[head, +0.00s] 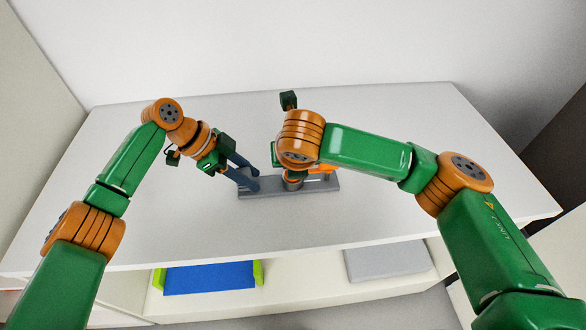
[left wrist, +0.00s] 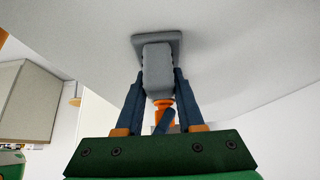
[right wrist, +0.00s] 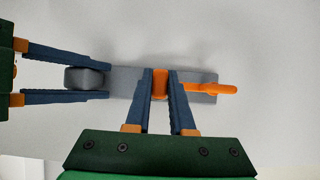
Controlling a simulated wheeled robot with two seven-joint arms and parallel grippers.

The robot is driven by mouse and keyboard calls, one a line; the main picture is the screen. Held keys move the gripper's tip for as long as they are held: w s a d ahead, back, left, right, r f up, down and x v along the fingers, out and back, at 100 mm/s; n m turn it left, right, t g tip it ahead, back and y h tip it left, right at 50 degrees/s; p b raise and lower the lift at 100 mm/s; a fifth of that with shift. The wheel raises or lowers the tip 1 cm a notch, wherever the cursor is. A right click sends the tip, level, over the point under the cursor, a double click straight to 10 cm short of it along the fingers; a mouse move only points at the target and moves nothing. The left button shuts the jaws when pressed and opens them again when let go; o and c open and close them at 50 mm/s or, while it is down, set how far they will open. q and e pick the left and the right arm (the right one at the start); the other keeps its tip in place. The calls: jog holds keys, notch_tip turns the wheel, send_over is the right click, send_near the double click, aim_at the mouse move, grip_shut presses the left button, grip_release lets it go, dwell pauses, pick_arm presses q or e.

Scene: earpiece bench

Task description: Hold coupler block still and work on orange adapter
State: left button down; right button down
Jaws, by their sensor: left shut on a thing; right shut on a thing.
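The coupler block is a long grey bar (head: 320,187) lying on the white table, with a raised rounded post at its left end. My left gripper (head: 248,182) is shut on this post (left wrist: 157,72); in the right wrist view its two fingers lie either side of the post (right wrist: 84,77). The orange adapter (right wrist: 160,84) is over the middle of the bar. My right gripper (right wrist: 160,76) is shut on it. An orange arm (right wrist: 210,88) reaches right past the bar's end; the finger hides where it joins. My right arm covers much of this in the head view.
The white tabletop (head: 160,230) is clear around the bar, with a wall behind. A shelf below the front edge holds a blue thing with green ends (head: 210,278) and a grey flat thing (head: 385,262). My two grippers are close together over the bar.

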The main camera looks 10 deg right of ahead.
pick_arm(q)
jog(key=shift+f, duration=0.15)
pick_arm(e)
jog(key=c, duration=0.7)
grip_release()
pick_arm(q)
jog(key=shift+s, duration=0.1)
jog(key=c, duration=0.8)
grip_release()
jog(key=o, duration=0.4)
jog(key=shift+c, duration=0.2)
jog(key=shift+w, duration=0.2)
pick_arm(e)
jog(key=v, duration=1.1)
jog(key=shift+s+r, duration=0.2)
jog(key=shift+r, duration=0.15)
